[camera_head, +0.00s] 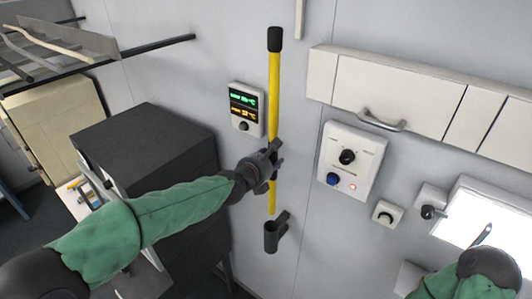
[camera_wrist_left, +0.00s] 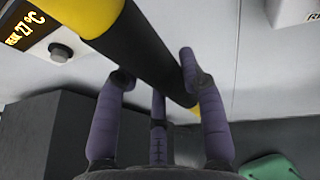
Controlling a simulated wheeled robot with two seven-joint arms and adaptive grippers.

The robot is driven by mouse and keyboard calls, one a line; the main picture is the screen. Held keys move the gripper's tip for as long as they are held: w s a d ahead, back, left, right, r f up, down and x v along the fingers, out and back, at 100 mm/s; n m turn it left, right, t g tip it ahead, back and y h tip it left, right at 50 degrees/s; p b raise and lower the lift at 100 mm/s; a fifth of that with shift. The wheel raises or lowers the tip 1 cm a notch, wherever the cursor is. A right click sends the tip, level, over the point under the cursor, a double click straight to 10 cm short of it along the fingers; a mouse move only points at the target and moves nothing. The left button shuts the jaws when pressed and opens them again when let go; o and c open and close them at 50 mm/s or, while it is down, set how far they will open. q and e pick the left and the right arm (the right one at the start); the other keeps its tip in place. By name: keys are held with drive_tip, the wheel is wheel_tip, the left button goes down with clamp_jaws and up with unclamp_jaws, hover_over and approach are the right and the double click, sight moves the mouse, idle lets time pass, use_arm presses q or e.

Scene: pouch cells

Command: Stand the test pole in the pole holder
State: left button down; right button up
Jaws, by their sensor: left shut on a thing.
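The test pole (camera_head: 274,100) is long and yellow with a black cap on top and stands nearly upright close to the wall. My left gripper (camera_head: 270,166) is shut around its lower middle part. In the left wrist view the pole's black grip section (camera_wrist_left: 150,55) runs between the purple fingers of this gripper (camera_wrist_left: 155,68). The pole holder (camera_head: 271,238) is a dark cup on the wall just below the pole. The pole's yellow lower end shows just above the cup's mouth; I cannot tell whether it touches. My right gripper is not in view, only part of my right arm.
A temperature display (camera_head: 246,108) is on the wall left of the pole. A control box (camera_head: 350,160) with a knob is to the right, under white cabinets (camera_head: 395,97). A dark cabinet (camera_head: 150,135) stands at the left, near my left arm.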

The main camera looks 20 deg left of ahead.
use_arm(q)
drive_tip(key=b, duration=0.5)
hover_over(270, 198)
drive_tip(key=w, duration=0.1)
drive_tip(key=shift+w+a+f, duration=0.1)
drive_tip(key=shift+f, duration=1.45)
drive_tip(key=shift+w+a+f, duration=0.1)
drive_tip(key=shift+f, duration=1.4)
wheel_tip(270, 198, down, 10)
drive_tip(key=b, duration=1.1)
drive_tip(key=shift+s, duration=0.1)
drive_tip(key=c, duration=0.8)
unclamp_jaws()
drive_tip(key=shift+o, duration=0.6)
drive_tip(key=shift+f, duration=0.15)
drive_tip(key=shift+s, duration=0.1)
drive_tip(key=v, duration=1.1)
drive_tip(key=shift+s, duration=0.4)
drive_tip(key=shift+r, duration=0.2)
